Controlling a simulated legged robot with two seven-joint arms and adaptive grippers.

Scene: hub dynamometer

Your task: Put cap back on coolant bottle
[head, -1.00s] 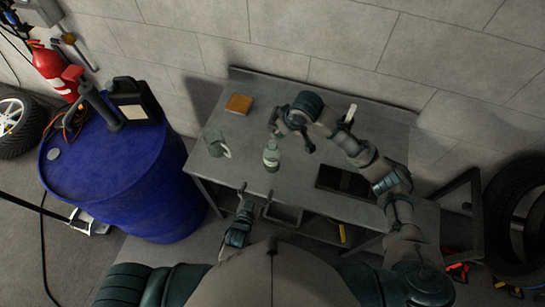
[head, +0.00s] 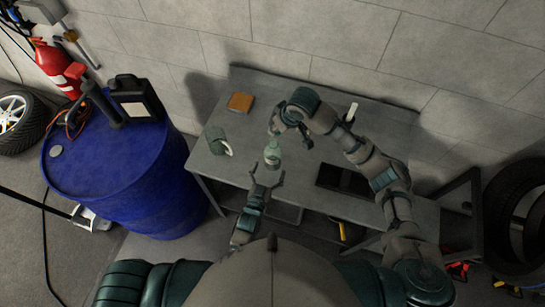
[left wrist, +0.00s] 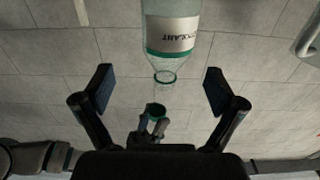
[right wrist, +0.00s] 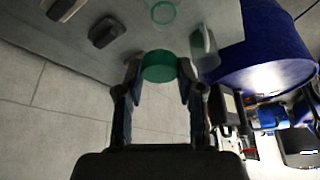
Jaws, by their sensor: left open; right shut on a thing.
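The clear, green-tinted coolant bottle (head: 272,154) stands upright on the workbench. In the left wrist view it appears upside down, with a pale label (left wrist: 171,38) and an open neck (left wrist: 165,77). The green cap (right wrist: 158,67) is between the fingers of my right gripper (right wrist: 160,80), which is shut on it. In the left wrist view the cap (left wrist: 155,110) is apart from the bottle neck. My left gripper (head: 267,174) is open, at the near side of the bottle. Its spread fingers (left wrist: 160,88) hold nothing.
A green mug (head: 216,140) stands left of the bottle. An orange-brown block (head: 240,102) lies behind it. A black flat tablet-like thing (head: 342,179) lies at the right. A blue barrel (head: 118,180) stands left of the workbench (head: 222,171).

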